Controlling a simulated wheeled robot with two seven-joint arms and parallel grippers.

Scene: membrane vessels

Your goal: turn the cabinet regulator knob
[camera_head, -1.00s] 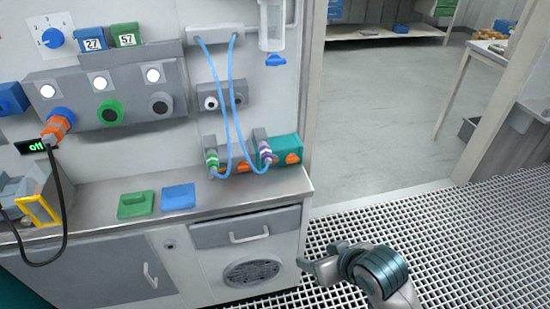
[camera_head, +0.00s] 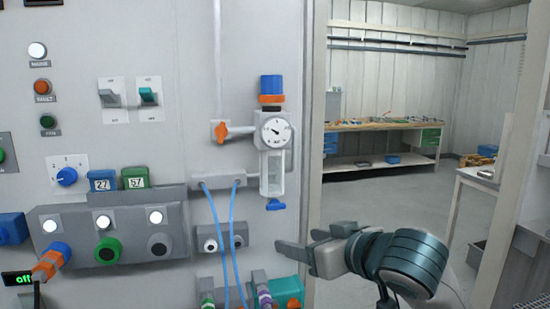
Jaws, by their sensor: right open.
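The cabinet regulator stands at the right side of the grey cabinet panel. Its blue knob (camera_head: 271,85) sits on top, above an orange ring (camera_head: 271,100). Below are a round white gauge (camera_head: 276,132) and a clear bowl (camera_head: 273,175) with a blue drain piece under it. My right gripper (camera_head: 296,242) is open and empty, pointing left, well below the knob and a little to its right in the picture. It appears apart from the regulator; its distance from the panel is hard to judge. My left gripper is out of view.
An orange valve handle (camera_head: 221,132) juts out left of the gauge. Two blue hoses (camera_head: 233,235) hang from a grey manifold (camera_head: 218,181). A door frame (camera_head: 318,110) stands right of the panel, with a workbench (camera_head: 385,130) in the room behind.

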